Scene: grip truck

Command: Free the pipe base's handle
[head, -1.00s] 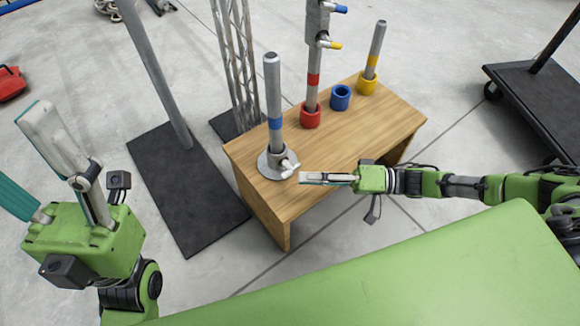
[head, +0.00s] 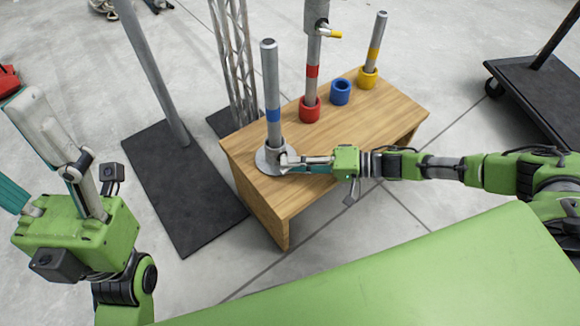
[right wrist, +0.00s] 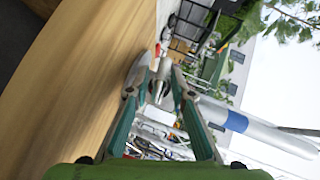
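The pipe base (head: 263,159) is a round grey disc at the left end of the wooden table. A grey pipe with a blue band (head: 270,95) stands upright in it. Its small light handle (head: 289,160) sticks out to the right. My right gripper (head: 308,163) reaches in from the right with its fingertips at the handle. In the right wrist view its fingers are apart, with the handle (right wrist: 160,86) between the tips; whether they touch it I cannot tell. My left gripper (head: 28,150) is open and empty at the far left.
On the wooden table (head: 330,135) stand a red holder (head: 309,110) with a pipe, an empty blue holder (head: 341,92) and a yellow holder (head: 368,78) with a pipe. A post on a black plate (head: 180,200) is left of the table. A dark cart (head: 535,95) is at right.

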